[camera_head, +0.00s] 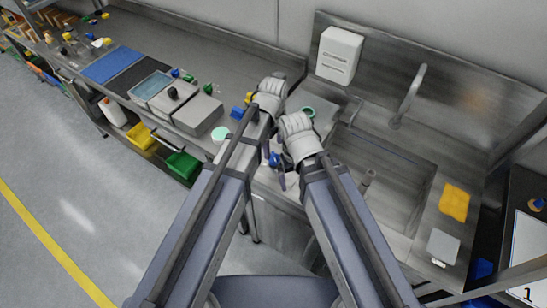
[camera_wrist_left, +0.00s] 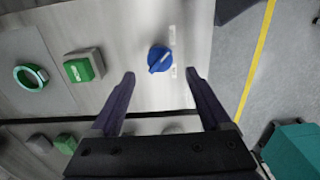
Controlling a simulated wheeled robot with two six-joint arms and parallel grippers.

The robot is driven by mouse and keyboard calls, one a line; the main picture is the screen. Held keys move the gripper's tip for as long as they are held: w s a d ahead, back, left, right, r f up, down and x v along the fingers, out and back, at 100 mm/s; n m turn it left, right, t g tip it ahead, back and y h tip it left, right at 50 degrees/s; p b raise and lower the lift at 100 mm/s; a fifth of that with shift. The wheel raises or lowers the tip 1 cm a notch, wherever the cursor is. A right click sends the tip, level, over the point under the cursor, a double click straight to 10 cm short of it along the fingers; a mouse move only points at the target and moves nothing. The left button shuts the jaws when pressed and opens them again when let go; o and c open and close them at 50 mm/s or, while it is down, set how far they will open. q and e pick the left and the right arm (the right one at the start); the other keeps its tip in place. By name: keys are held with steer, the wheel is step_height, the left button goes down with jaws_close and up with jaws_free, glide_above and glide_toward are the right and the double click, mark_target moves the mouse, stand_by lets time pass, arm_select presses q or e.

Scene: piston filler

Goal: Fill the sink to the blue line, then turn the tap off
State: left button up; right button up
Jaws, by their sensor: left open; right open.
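The steel sink (camera_head: 385,170) is at the right of the head view; no stream shows under its tap spout (camera_head: 413,88). A blue knob (camera_wrist_left: 159,59) sits on a steel panel in the left wrist view and shows small in the head view (camera_head: 274,159). My left gripper (camera_wrist_left: 158,80) is open and empty; the knob lies just beyond its fingertips, between them in the picture and apart from them. In the head view, this gripper (camera_head: 266,149) is partly hidden. My right gripper (camera_head: 281,180) is open near the sink's front edge, partly hidden.
A green button (camera_wrist_left: 84,68) and green ring (camera_wrist_left: 31,78) sit left of the knob in the wrist view. Boxes and trays (camera_head: 198,114) crowd the left counter.

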mark_target(274, 157)
arm_select(q)
step_height(274, 157, down, 6)
steer(key=b, duration=0.4)
steer(key=shift+r+b, duration=0.2)
steer(key=shift+b, duration=0.15)
arm_select(e)
step_height(274, 157, down, 6)
steer(key=shift+r, duration=0.2)
steer(key=shift+r, duration=0.1)
arm_select(q)
jaws_close()
